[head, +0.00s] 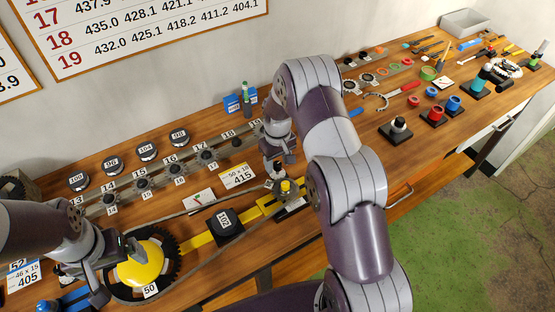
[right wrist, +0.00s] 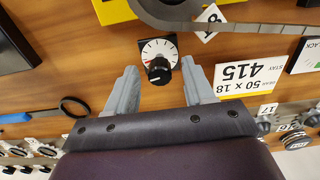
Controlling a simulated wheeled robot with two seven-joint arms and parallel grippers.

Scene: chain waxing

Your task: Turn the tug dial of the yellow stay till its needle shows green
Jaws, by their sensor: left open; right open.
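The tug dial (right wrist: 158,50) has a white face with a red mark and a black knob (right wrist: 158,71). The needle's reading is too small to tell. My right gripper (right wrist: 160,84) is open, its two fingers apart on either side of the knob in the right wrist view, not closed on it. In the head view my right gripper (head: 278,168) is over the dial's place and mostly hides it. The yellow stay (head: 198,240) runs along the bench front. My left gripper (head: 115,268) is open at the yellow dome (head: 141,266) of the black chainring marked 50.
A card reading 415 (head: 238,176) lies beside the dial. A black block marked 102 (head: 225,223) sits on the stay, and a chain (head: 225,202) runs past it. Sprockets stand in a rack (head: 172,178) behind. Tools and coloured pots fill the right side of the bench.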

